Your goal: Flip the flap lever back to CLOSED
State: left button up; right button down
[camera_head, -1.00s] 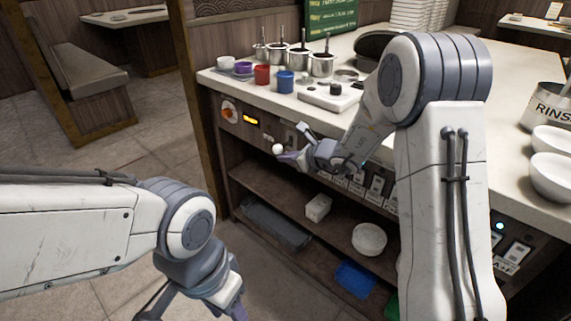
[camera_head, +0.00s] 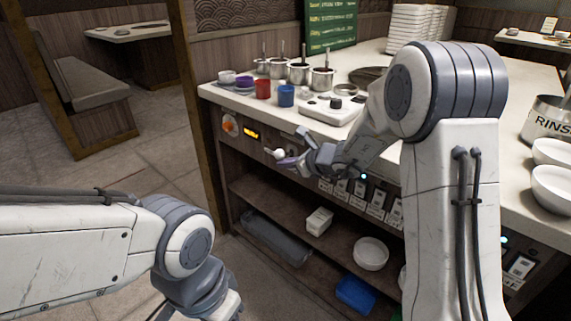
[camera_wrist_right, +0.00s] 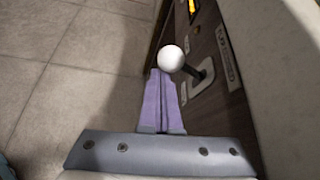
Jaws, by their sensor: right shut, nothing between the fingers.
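The flap lever has a white ball knob (camera_wrist_right: 171,57) on a dark stem, rising from a pale plate (camera_wrist_right: 198,88) on the wood counter front. In the head view the ball (camera_head: 279,154) shows just left of my right fingertips. My right gripper (camera_head: 285,160) is shut and empty. In the right wrist view its purple fingers (camera_wrist_right: 160,78) lie together, with their tips right at the ball; whether they touch it I cannot tell. My left gripper (camera_head: 205,311) is mostly cut off at the bottom edge.
Above left of the lever are an orange knob (camera_head: 229,125) and a lit display (camera_head: 251,134). Right of it is a row of switches (camera_head: 359,196). Sauce pots and cups stand on the counter (camera_head: 225,97) above; open shelves (camera_head: 272,200) lie below.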

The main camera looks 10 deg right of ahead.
jog(key=shift+r, duration=0.15)
jog(key=p+v, duration=0.2)
jog(key=v, duration=0.8)
jog(key=shift+s, duration=0.2)
